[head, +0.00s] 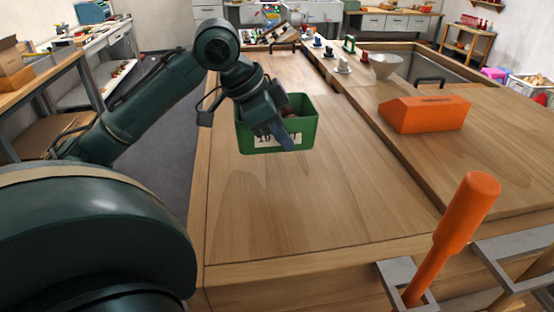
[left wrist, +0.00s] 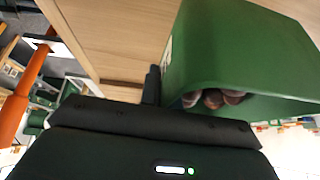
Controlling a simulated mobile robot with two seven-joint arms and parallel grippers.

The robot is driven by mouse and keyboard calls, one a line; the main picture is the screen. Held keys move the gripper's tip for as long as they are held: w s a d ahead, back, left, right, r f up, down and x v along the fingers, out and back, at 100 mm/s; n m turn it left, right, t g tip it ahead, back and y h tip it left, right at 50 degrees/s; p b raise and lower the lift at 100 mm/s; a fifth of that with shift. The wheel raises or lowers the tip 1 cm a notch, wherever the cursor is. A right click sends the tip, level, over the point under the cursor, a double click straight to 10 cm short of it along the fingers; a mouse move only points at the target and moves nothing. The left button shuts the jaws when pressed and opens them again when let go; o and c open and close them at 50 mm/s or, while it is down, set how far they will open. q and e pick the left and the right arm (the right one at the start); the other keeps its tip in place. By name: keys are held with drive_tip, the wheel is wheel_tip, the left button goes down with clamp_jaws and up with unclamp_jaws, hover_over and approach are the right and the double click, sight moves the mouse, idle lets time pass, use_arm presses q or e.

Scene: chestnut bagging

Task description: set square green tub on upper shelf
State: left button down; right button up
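The square green tub (head: 304,136) is on or just above the wooden worktop, with a white label on its front and brown chestnuts inside. My left gripper (head: 281,137) reaches over its rim, with one finger in front of the labelled wall. In the left wrist view the tub (left wrist: 245,45) fills the upper right, chestnuts showing at its opening. One dark finger (left wrist: 152,85) lies beside its wall. The other finger is hidden, so the grip is unclear. My right gripper is not in view. Which shelf is the upper one is unclear.
An orange box (head: 425,114) sits on the worktop (head: 300,205) at right. An orange-handled tool (head: 462,215) stands upright at the front right. A bowl (head: 384,65) and small items stand farther back. A wooden rack (head: 466,45) is at the back right. The front worktop is clear.

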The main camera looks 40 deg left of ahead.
use_arm(q)
drive_tip(key=shift+f+b, duration=0.6)
drive_tip(key=shift+f, duration=3.15)
drive_tip(key=shift+f, duration=0.1)
drive_tip(key=c, duration=1.6)
unclamp_jaws()
drive_tip(key=shift+c, duration=0.2)
